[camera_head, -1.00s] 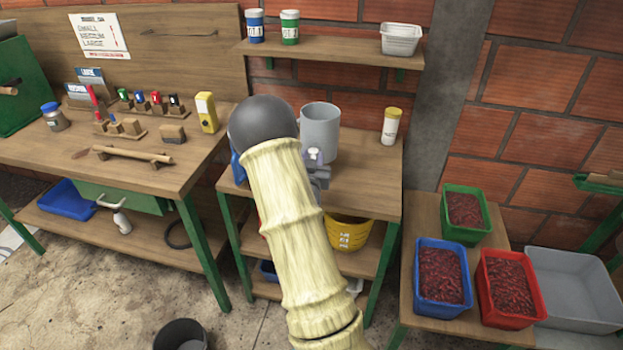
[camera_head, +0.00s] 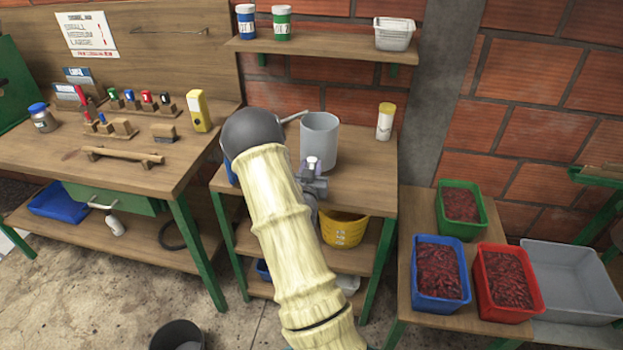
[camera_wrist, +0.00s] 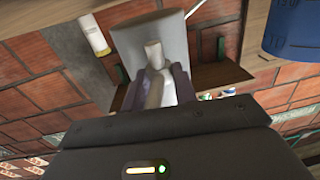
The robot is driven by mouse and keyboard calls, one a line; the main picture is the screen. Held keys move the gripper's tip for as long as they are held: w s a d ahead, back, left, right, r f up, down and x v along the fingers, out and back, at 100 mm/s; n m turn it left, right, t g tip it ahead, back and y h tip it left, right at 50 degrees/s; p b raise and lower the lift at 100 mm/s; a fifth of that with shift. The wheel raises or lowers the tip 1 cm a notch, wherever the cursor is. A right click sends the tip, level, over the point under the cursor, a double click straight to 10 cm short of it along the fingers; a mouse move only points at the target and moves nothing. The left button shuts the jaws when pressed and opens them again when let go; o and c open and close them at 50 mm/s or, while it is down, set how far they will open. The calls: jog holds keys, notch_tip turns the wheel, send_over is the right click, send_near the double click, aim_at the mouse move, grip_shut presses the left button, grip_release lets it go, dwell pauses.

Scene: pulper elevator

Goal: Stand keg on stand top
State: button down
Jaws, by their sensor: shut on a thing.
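A blue container with scale marks (camera_wrist: 292,30) is at the upper right there. In the head view it is mostly hidden behind my arm. I cannot tell which vessel is called the keg.
A white bottle with a yellow cap (camera_head: 385,121) stands right of the grey vessel. A thin grey rod (camera_head: 292,117) shows left of the vessel. A yellow basket (camera_head: 343,229) is below. Bare stand top lies at right.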

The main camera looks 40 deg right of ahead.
jog(key=shift+w, duration=0.1)
notch_tip(320, 180, down, 4)
jog(key=c, duration=1.1)
grip_release()
jog(key=shift+a, duration=0.15)
jog(key=b+v, duration=0.1)
jog(key=v, duration=1.1)
jog(key=shift+b, duration=0.3)
